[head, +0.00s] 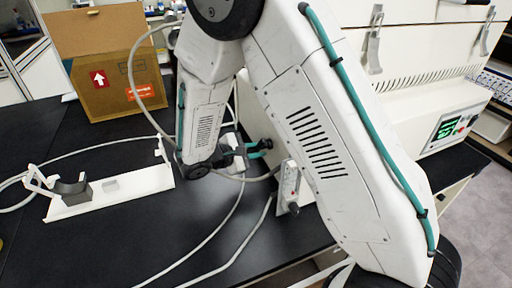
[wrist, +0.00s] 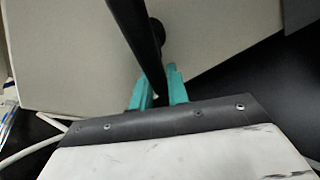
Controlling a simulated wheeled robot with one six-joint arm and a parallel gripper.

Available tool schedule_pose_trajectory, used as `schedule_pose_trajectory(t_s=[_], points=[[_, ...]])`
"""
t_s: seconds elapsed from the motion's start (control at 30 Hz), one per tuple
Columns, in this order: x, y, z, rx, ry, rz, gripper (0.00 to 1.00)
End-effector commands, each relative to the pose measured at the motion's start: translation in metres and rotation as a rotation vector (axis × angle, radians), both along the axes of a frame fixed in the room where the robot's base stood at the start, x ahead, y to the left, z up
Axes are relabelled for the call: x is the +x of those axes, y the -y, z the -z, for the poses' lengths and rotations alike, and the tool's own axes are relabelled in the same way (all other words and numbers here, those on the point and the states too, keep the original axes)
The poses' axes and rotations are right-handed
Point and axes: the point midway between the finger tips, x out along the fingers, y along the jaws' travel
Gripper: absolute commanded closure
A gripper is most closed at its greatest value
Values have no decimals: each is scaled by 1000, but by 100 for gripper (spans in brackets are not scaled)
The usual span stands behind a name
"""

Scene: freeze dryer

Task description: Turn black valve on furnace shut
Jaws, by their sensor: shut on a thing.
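The furnace (head: 425,105) is the large white unit at the right in the head view, with a lit green display on its front. Its pale side panel (wrist: 75,50) fills much of the wrist view. My gripper (head: 254,150) is beside the furnace's left side, low above the black bench, partly hidden by my arm. In the wrist view, the teal fingers of my gripper (wrist: 161,90) are shut on the black valve (wrist: 143,45). The valve shows as a long dark bar passing between the fingertips, with a round knob beside it. The bar's gripped end is partly hidden.
A cardboard box (head: 117,85) stands at the back left of the bench. A white stand (head: 118,190) with a dark cradle lies at the left. Pale hoses (head: 215,245) cross the bench. A power strip (head: 289,183) is close to my gripper's right. Front-left bench is mostly clear.

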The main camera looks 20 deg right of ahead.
Motion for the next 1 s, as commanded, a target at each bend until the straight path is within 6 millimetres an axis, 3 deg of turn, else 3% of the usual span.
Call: schedule_pose_trajectory(t_s=[0.5,1.0], points=[[-14,0,6,0,-434,0,100],[-21,0,6,-1,-603,0,100]])
